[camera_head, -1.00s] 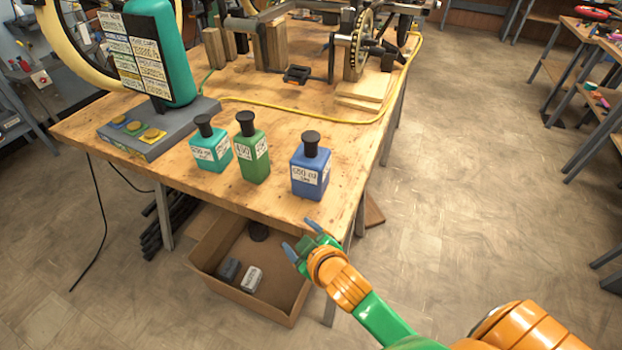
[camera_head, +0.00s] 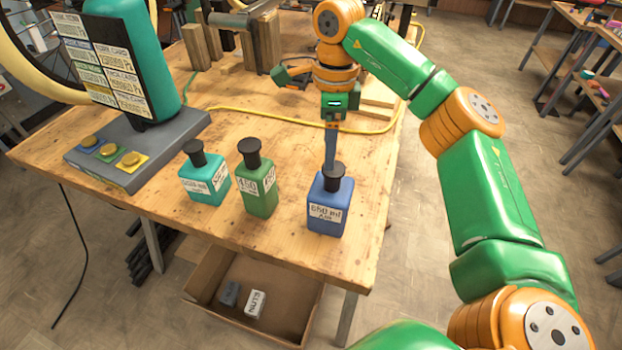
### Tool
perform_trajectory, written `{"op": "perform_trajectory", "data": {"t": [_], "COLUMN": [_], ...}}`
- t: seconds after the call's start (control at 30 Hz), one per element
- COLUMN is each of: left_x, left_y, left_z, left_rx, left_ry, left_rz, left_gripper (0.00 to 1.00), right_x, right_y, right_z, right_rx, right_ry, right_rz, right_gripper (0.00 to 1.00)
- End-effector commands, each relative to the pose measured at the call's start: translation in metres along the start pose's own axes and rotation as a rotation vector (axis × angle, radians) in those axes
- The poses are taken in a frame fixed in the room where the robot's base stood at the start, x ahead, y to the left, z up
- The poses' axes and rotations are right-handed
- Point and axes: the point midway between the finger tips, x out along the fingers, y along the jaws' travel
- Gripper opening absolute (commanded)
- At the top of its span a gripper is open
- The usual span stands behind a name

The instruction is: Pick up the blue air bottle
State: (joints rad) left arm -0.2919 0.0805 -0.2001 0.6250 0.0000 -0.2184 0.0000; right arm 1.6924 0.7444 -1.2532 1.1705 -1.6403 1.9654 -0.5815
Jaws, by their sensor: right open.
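The blue air bottle (camera_head: 327,203) stands upright on the wooden workbench near its front right part. It has a black cap and a white label reading "650 ml" and a word that looks like "AIR". My right gripper (camera_head: 331,158) points down just behind the bottle's cap and is open. Its finger ends are partly hidden by the cap, so I cannot tell whether they touch the bottle. My left gripper is not in view.
A green bottle (camera_head: 257,182) and a teal bottle (camera_head: 204,176) stand to the left. A grey base with buttons (camera_head: 137,148) is further left. A yellow cable (camera_head: 270,119) crosses behind. A cardboard box (camera_head: 283,322) sits below the bench.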

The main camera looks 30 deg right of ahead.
Motion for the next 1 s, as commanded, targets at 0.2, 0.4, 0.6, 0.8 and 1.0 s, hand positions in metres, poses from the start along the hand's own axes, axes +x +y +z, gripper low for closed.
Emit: {"op": "perform_trajectory", "data": {"t": [0.2, 0.4, 0.6, 0.8, 1.0], "left_x": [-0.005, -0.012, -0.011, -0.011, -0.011], "left_y": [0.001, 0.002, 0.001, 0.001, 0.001], "left_z": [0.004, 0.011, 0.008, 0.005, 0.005], "left_rx": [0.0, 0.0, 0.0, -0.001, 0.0], "left_ry": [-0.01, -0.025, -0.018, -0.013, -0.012], "left_rz": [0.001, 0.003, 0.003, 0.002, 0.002], "left_gripper": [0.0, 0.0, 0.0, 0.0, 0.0], "right_x": [0.027, 0.063, 0.068, 0.068, 0.068], "right_y": [-0.001, -0.002, -0.002, -0.002, -0.002], "right_z": [-0.005, -0.005, -0.004, -0.004, -0.003], "right_rx": [0.007, 0.005, 0.004, 0.004, 0.004], "right_ry": [0.018, 0.015, 0.011, 0.01, 0.01], "right_rz": [0.003, 0.002, 0.0, 0.0, 0.0], "right_gripper": [0.77, 0.77, 0.77, 0.37, 0.0]}}
